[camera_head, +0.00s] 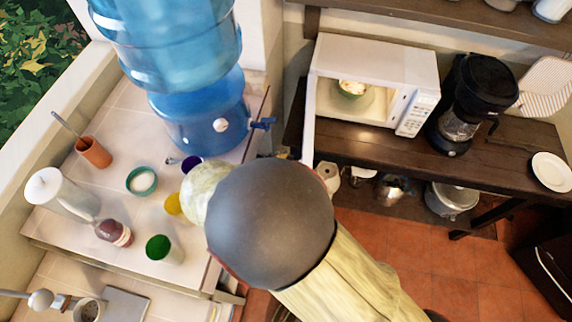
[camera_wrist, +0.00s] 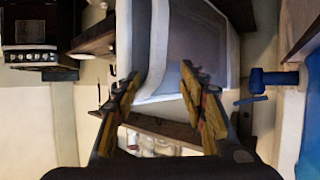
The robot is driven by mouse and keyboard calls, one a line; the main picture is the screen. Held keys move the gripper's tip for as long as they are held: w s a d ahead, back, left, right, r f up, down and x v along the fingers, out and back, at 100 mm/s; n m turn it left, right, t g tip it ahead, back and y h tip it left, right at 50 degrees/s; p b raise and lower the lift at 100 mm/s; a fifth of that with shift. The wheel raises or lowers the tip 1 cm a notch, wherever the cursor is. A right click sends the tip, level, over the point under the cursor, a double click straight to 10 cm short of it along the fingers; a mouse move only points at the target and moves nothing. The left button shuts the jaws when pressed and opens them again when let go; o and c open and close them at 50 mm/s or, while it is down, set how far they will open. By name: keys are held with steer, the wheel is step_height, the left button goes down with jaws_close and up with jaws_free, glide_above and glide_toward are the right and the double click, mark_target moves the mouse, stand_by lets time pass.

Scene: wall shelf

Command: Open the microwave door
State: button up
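The white microwave (camera_head: 385,60) stands on the dark wooden shelf, with a bowl of food (camera_head: 352,88) showing inside. Its door (camera_head: 308,125) stands open at the left, seen nearly edge-on and pointing out towards me. In the wrist view, a white-framed grey panel (camera_wrist: 205,45), which looks like the door, lies just beyond my gripper (camera_wrist: 161,76). My gripper's fingers are apart, with nothing clearly held between them. I cannot tell whether a finger touches the door. In the head view my arm hides the gripper.
A coffee maker (camera_head: 472,100) stands right of the microwave. A blue water dispenser (camera_head: 195,110) stands on the tiled counter at left, its tap (camera_wrist: 268,80) near my gripper's right side. Pots (camera_head: 452,198) sit on the lower shelf.

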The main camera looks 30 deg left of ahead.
steer(key=s+a+r+p, duration=0.3)
steer(key=a+r+p, duration=0.1)
steer(key=a, duration=0.3)
stand_by(0.7)
steer(key=shift+s+a+f, duration=0.1)
steer(key=shift+a, duration=0.05)
steer(key=shift+p, duration=0.55)
stand_by(0.3)
